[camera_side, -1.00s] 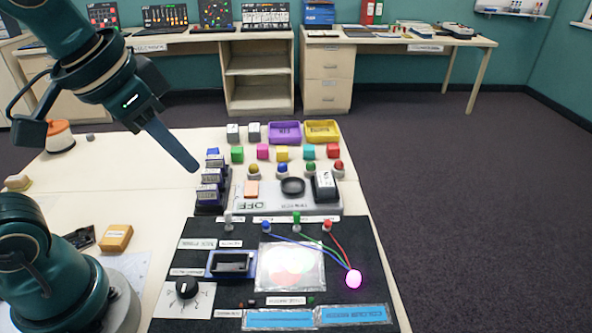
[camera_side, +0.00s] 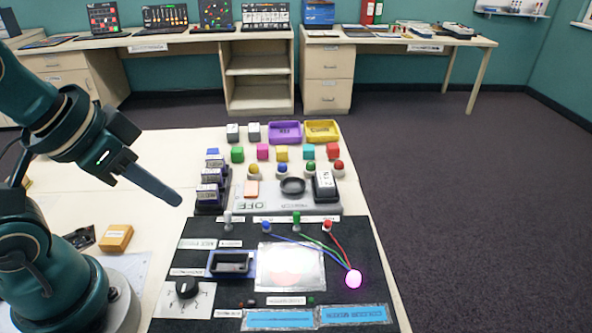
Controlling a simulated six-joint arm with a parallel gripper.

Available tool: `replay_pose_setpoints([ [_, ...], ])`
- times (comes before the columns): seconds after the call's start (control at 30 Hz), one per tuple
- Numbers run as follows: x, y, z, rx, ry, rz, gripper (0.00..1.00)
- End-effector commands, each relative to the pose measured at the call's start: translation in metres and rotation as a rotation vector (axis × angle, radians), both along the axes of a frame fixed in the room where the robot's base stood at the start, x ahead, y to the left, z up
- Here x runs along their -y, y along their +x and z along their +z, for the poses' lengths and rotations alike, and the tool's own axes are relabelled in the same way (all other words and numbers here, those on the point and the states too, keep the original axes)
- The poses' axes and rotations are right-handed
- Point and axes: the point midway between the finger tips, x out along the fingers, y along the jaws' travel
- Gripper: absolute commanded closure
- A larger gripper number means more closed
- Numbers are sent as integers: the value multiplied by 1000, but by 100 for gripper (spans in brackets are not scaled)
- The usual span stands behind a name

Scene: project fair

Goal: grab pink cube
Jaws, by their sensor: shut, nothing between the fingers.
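The pink cube (camera_side: 262,152) stands on the table in a row of coloured cubes, between a green cube (camera_side: 237,154) and a yellow cube (camera_side: 281,153). My gripper (camera_side: 176,200) is shut and empty. It hangs in the air to the left of the stacked blue-and-white blocks, lower in the picture than the pink cube and well to its left. It touches nothing that I can see.
Blue-and-white blocks (camera_side: 209,180) stand on a dark holder between my gripper and the cube row. A purple tray (camera_side: 285,132) and a yellow tray (camera_side: 322,131) are behind the cubes. Coloured knobs (camera_side: 254,171) and a dark round dish (camera_side: 292,186) lie in front.

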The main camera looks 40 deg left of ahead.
Motion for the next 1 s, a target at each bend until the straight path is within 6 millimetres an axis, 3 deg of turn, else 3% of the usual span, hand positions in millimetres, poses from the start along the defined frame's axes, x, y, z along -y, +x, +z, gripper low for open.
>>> replay_pose_setpoints([
  [0.4,0,0,0,0,0,0,100],
  [0.43,0,0,0,0,0,0,96],
  [0.6,0,0,0,0,0,0,31],
  [0.63,0,0,0,0,0,0,24],
  [1.0,1,-1,0,-4,-20,26,24],
])
